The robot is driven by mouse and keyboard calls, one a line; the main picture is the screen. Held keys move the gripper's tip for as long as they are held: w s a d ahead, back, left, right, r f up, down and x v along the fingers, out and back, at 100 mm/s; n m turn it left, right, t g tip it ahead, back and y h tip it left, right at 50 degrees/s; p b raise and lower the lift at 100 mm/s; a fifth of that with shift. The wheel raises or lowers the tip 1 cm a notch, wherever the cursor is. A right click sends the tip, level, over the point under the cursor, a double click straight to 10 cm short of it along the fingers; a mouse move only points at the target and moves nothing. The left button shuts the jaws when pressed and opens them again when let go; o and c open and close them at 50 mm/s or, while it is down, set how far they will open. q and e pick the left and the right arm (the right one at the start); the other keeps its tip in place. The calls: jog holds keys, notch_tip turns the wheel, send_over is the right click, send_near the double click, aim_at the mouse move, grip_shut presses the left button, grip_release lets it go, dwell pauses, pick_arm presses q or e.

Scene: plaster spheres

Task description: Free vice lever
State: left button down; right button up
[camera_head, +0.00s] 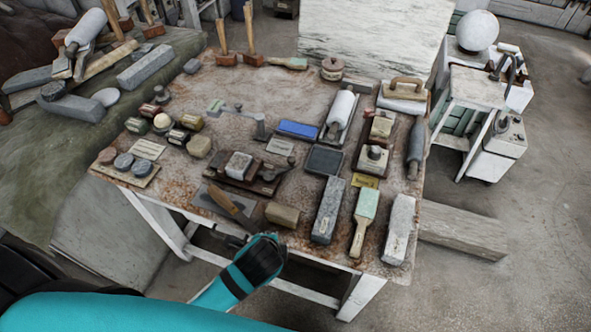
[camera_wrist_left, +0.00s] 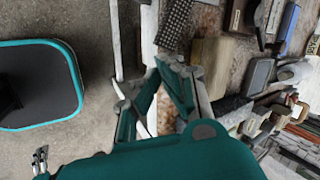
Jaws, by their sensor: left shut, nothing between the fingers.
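A dark wooden, vice-like fixture (camera_head: 263,183) with a pale block in its middle sits near the table's front centre. I cannot make out its lever clearly. Dark wooden pieces, apparently part of it, also show in the left wrist view (camera_wrist_left: 275,18). My left gripper (camera_head: 236,241) is low at the table's front edge, apart from the fixture, with its fingers partly hidden. In the left wrist view its teal fingers (camera_wrist_left: 178,68) meet near the tips, shut and empty, beside a tan block (camera_wrist_left: 208,62). A small grey two-pronged part (camera_wrist_left: 40,158), perhaps my right gripper, shows at the lower left.
The rusty table (camera_head: 290,85) is crowded with tools. A wooden-handled trowel (camera_head: 226,200) and the tan block (camera_head: 283,215) lie near its front edge. Grey stone bars (camera_head: 328,210) and a green-bladed brush (camera_head: 364,217) lie to the right.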

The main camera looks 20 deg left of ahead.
aim_at(290, 165)
pick_arm(q)
jog(key=w+r+m+t, duration=0.1)
jog(key=w+m+t, duration=0.1)
jog(key=m, duration=0.3)
jog(key=w+d+r+m+t+y, duration=0.1)
jog(key=w+r+m+t, duration=0.1)
jog(key=w+m, duration=0.2)
jog(key=w+d+r+m+t+y, duration=0.1)
jog(key=w+r+m+t, duration=0.1)
jog(key=m, duration=0.5)
jog(key=shift+w+d+r, duration=0.15)
jog(key=shift+w+d, duration=0.05)
jog(key=shift+w, duration=0.4)
jog(key=shift+w+a+r+m, duration=0.1)
jog(key=shift+w+m, duration=0.35)
jog(key=shift+m, duration=0.45)
jog(key=p+x, duration=0.1)
jog(key=x, duration=0.3)
jog(key=r+p+x, duration=0.1)
jog(key=x, duration=0.8)
jog(key=shift+w+a+r+p, duration=0.2)
jog(key=shift+w+p, duration=0.2)
jog(key=shift+w, duration=0.15)
pick_arm(e)
jog(key=r, duration=0.1)
jog(key=d+r, duration=0.1)
jog(key=r, duration=0.1)
jog(key=shift+w+d, duration=0.3)
jog(key=shift+d, duration=0.05)
jog(key=shift+a+f, duration=0.1)
